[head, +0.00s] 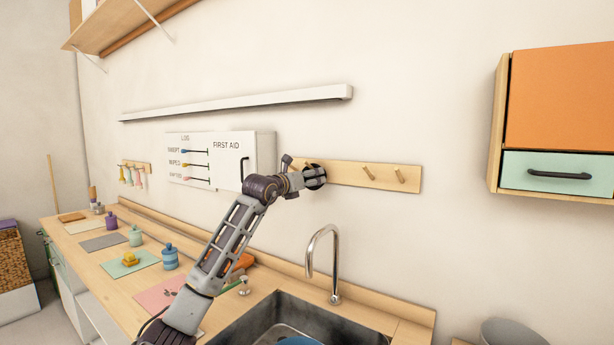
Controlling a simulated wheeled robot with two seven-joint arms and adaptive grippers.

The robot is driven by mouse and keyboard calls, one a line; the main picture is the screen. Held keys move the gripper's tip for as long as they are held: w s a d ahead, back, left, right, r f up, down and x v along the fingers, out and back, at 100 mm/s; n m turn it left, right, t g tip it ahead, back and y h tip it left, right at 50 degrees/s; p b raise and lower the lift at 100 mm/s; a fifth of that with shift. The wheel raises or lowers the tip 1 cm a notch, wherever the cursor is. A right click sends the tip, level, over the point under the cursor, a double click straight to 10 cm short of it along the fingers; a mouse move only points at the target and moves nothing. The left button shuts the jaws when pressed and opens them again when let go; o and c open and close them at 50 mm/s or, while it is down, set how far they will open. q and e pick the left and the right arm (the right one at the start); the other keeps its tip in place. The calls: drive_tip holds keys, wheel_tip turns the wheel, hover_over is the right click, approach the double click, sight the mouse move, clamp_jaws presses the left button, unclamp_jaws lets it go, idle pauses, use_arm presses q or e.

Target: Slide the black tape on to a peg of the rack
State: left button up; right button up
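The wooden peg rack (345,174) is fixed to the back wall above the sink. Two of its pegs show bare, a middle peg (368,173) and a right peg (399,175). My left gripper (311,180) is in front of the rack's left part. The black tape (316,171), a dark round shape, is at its fingertips against the rack. The fingers partly cover the tape, so I cannot tell whether they grip it or whether a peg passes through it. My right gripper is not in view.
A white first aid box (262,150) is on the wall left of the rack. A tap (333,265) and sink (258,325) are below. Mats and jars line the wooden counter (75,240). An orange and green cabinet (560,100) hangs at right. The wall right of the rack is clear.

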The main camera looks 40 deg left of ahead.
use_arm(q)
drive_tip(key=shift+o, duration=0.9)
drive_tip(key=shift+a+r, duration=0.15)
drive_tip(key=shift+s+r, duration=0.2)
drive_tip(key=shift+r, duration=0.1)
drive_tip(key=shift+s, duration=0.1)
drive_tip(key=s+d, duration=0.1)
drive_tip(key=s, duration=1)
drive_tip(key=shift+s+d, duration=0.25)
drive_tip(key=shift+s, duration=0.1)
